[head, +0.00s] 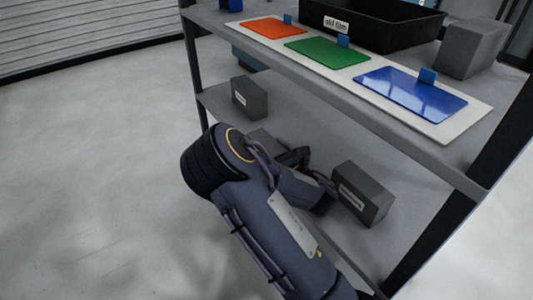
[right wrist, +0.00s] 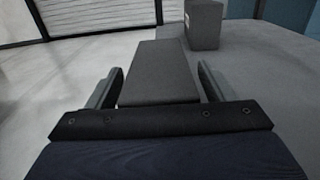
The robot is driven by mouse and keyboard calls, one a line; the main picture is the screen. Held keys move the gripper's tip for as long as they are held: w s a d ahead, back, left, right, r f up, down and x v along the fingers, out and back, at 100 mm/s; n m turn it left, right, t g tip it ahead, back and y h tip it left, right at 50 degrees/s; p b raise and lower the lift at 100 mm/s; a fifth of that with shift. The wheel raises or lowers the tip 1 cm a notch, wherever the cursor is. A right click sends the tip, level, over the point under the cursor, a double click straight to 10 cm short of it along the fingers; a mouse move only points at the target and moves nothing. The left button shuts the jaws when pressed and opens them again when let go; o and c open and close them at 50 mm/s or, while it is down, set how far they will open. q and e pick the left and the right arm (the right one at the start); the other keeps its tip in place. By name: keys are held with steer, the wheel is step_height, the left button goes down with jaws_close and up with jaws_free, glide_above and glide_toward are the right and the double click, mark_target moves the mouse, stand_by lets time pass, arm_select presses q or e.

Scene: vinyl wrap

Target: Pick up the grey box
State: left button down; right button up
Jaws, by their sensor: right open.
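My right gripper (head: 298,162) reaches in over the lower shelf with its jaws open. In the right wrist view, a grey box (right wrist: 158,72) lies lengthwise between the two open fingers, with a narrow gap on each side. In the head view this grey box (head: 262,138) shows only in part behind my right arm. A second grey box (head: 249,97) with a white label stands farther back on the lower shelf; it also shows in the right wrist view (right wrist: 204,25). A third labelled grey box (head: 362,192) sits right of the gripper. My left gripper is out of view.
The top shelf holds a white board (head: 440,122) with orange, green and blue sheets, a black bin (head: 385,38) labelled "old film", and another grey box (head: 472,48). The top shelf's edge and the rack's posts hang close around the arm. The floor at left is clear.

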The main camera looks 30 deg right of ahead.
steer(key=shift+w, duration=0.15)
steer(key=shift+r, duration=0.1)
steer(key=c, duration=1.3)
